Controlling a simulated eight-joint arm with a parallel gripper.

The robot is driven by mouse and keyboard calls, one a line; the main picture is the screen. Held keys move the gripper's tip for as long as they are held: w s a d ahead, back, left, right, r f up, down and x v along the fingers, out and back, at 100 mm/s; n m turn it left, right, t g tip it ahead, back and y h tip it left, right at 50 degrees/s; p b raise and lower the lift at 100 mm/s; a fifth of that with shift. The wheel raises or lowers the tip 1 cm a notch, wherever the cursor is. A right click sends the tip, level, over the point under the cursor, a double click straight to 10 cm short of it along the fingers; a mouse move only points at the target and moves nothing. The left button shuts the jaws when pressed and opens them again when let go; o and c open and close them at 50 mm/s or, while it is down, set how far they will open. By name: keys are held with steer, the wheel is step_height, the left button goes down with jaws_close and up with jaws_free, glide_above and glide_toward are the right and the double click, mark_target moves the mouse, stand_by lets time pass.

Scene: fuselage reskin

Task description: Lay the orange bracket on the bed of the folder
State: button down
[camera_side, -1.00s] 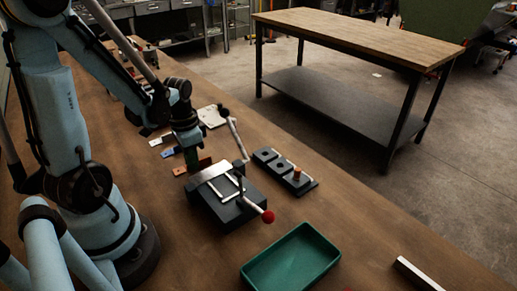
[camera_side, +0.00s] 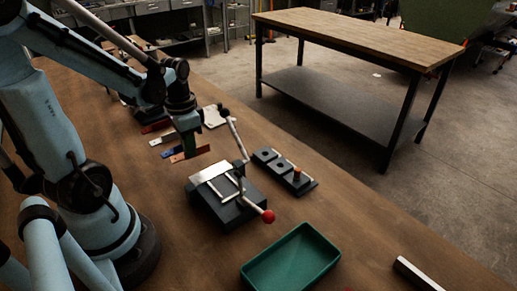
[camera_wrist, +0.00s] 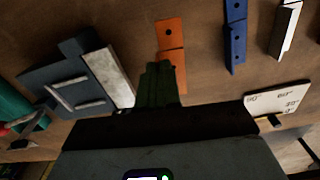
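The orange bracket (camera_side: 202,150) is a flat strip with a hole and a crease line. The folder (camera_side: 230,207) is a dark block with a pale metal plate, a bent rod frame and a red-knobbed lever. The plate (camera_side: 209,172) is bare, with the bracket apart from it. The folder (camera_wrist: 50,75) lies left of my fingers in the wrist view.
A blue strip (camera_wrist: 235,40) and a pale strip (camera_wrist: 285,28) lie on the bench near the bracket. A white angle card (camera_wrist: 277,100) lies beyond.

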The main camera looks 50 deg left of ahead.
steer(key=d+r, duration=1.2)
steer(key=shift+a+f+m, duration=0.15)
steer(key=shift+f+m, duration=0.75)
steer(key=shift+m, duration=1.95)
steer(key=shift+a+f+m, duration=0.2)
steer(key=shift+f+m, duration=0.7)
steer(key=shift+m, duration=1.9)
steer(key=shift+a+f+m, duration=0.15)
steer(key=shift+f+m, duration=0.75)
steer(key=shift+m, duration=1.95)
steer(key=shift+f, duration=2.75)
steer(key=shift+f, duration=0.7)
